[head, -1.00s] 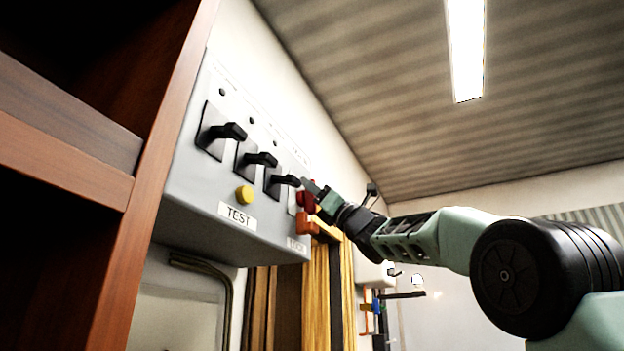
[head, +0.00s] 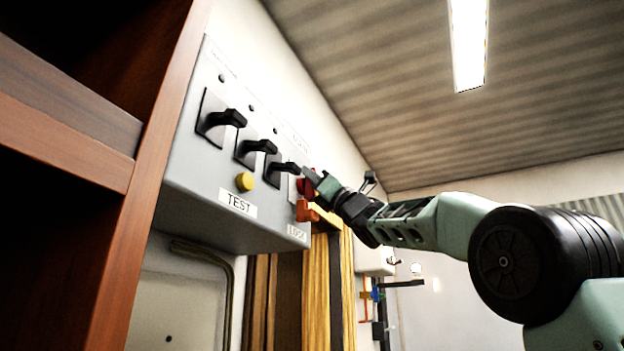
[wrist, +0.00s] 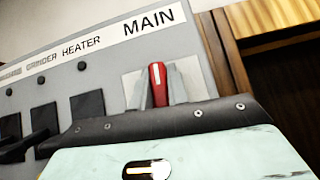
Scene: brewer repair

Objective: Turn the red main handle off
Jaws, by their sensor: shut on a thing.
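The red main handle (wrist: 158,84) shows in the wrist view below the MAIN label (wrist: 150,22), between the two fingers of my gripper (wrist: 157,92). My gripper is shut on it. In the head view my gripper (head: 318,180) reaches the right end of the grey panel (head: 190,160), and a red part (head: 305,186) shows beside it. The gripper hides most of the handle there. The handle points up in the wrist view.
Three black handles, such as the nearest one (head: 222,120), stand left of my gripper. A yellow button (head: 245,181) sits above the TEST label (head: 238,202). An orange part (head: 306,211) is just below my gripper. A wooden shelf (head: 130,190) is at the left.

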